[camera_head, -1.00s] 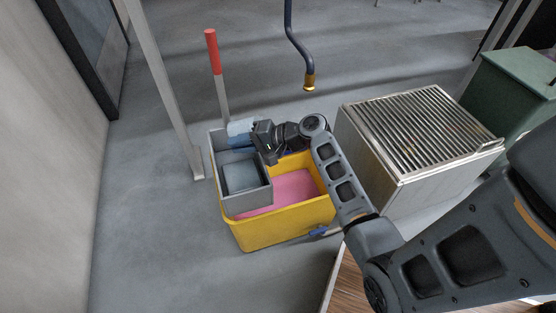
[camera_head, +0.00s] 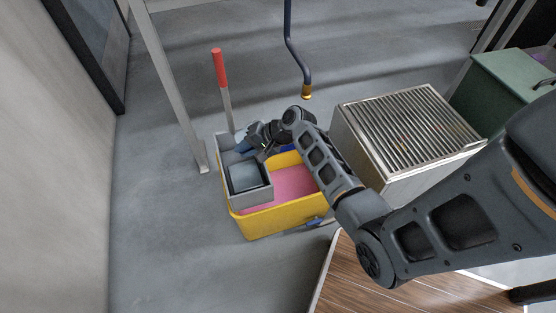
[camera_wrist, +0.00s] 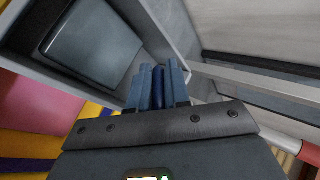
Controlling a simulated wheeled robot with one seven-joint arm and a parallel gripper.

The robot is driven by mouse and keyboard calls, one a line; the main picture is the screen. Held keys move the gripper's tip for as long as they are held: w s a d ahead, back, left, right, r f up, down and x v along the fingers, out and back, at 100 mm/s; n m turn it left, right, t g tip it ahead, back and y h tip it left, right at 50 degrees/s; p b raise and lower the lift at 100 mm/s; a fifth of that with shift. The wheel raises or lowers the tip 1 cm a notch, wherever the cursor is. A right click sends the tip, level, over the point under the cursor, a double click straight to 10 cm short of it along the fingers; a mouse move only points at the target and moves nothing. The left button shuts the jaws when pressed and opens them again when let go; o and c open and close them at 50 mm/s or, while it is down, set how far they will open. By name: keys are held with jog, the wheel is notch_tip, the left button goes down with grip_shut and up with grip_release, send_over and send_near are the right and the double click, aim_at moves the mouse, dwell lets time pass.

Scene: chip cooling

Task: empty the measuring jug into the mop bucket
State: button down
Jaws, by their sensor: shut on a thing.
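The mop bucket (camera_head: 262,225) is yellow, with pink liquid (camera_head: 292,184) in its right part and a grey wringer (camera_head: 252,195) at its left. It also shows in the wrist view as a grey wringer wall (camera_wrist: 180,22), with pink liquid (camera_wrist: 35,105) at left. My gripper (camera_head: 243,148) is over the back of the wringer, pointing left and down. In the wrist view its blue fingers (camera_wrist: 161,72) are shut on a narrow dark blue piece (camera_wrist: 158,88), apparently the measuring jug's handle. The jug's body cannot be made out, so its tilt and contents are unclear.
A metal post (camera_head: 170,90) is at left. A grated metal box (camera_head: 410,125) stands close on the right, with a green bin (camera_head: 505,95) beyond. A hose (camera_head: 291,45) hangs above. The floor at left is clear.

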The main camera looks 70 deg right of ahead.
jog(key=shift+w+r+g+p, duration=0.1)
jog(key=shift+r+g+p, duration=0.75)
jog(key=shift+p, duration=1.35)
jog(key=shift+w+a+f+g+h+p, duration=0.1)
jog(key=shift+w+f+g+h+p, duration=0.45)
jog(key=shift+g+p, duration=0.65)
jog(key=shift+w+r+g+p, duration=0.35)
jog(key=shift+g+p, duration=0.2)
jog(key=shift+p, duration=0.3)
jog(key=f+g+b, duration=0.1)
jog(key=f+b, duration=0.1)
jog(key=w+f+g+h+b, duration=0.1)
jog(key=f, duration=0.1)
jog(key=shift+w+a+f+m+g+b, duration=0.1)
jog(key=shift+w+f+m+g+b, duration=0.05)
jog(key=shift+f+m+g+b, duration=0.25)
jog(key=shift+w+f+g+b, duration=0.2)
jog(key=shift+f+g+b, duration=0.4)
jog(key=shift+f+b, duration=0.3)
jog(key=shift+a+r, duration=0.1)
jog(key=shift+r, duration=0.05)
